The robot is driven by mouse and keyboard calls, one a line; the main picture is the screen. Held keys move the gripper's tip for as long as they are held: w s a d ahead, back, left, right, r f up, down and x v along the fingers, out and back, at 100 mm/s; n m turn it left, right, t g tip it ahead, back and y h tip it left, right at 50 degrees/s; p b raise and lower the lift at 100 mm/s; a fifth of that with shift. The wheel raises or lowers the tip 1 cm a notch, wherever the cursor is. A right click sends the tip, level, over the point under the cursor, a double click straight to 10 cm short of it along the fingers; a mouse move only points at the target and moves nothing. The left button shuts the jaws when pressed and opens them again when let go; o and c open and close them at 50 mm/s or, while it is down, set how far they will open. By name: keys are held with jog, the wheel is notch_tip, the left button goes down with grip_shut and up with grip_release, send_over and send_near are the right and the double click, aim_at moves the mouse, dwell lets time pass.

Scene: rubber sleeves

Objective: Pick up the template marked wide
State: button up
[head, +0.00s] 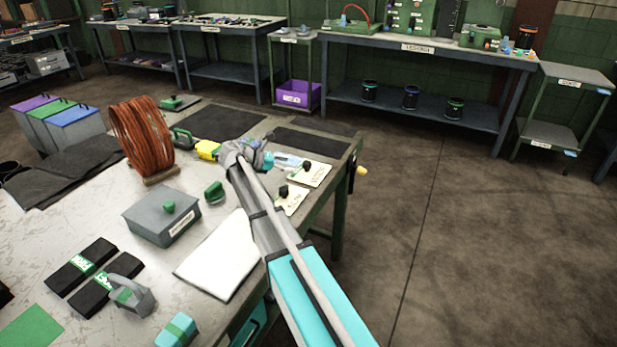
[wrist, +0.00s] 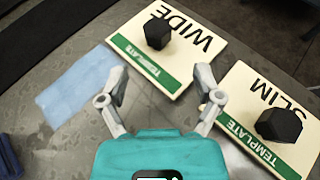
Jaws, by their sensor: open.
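The template marked WIDE (wrist: 185,62) is a cream plate with a green strip and a black knob (wrist: 158,34), lying flat ahead of my gripper in the wrist view. In the head view it appears as the farther cream plate (head: 318,175). The template marked SLIM (wrist: 243,88) is a similar plate to its right, and the nearer one in the head view (head: 291,205). My gripper (wrist: 161,74) is open and empty. Its fingers are spread to either side of the WIDE plate's near edge, with the knob beyond the fingertips.
A pale blue sheet (wrist: 80,88) lies left of the gripper in the wrist view. A dark mat (head: 312,140) lies behind the templates. A coil of orange hose (head: 142,138), a grey lidded box (head: 163,218) and a white sheet (head: 222,255) share the table.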

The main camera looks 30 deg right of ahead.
aim_at(305, 168)
jog(key=shift+x, duration=0.75)
jog(key=shift+b+x, duration=1.05)
jog(key=shift+x, duration=1)
jog(key=shift+d+f, duration=0.3)
jog(key=shift+d, duration=0.2)
jog(key=shift+c, duration=0.2)
grip_shut()
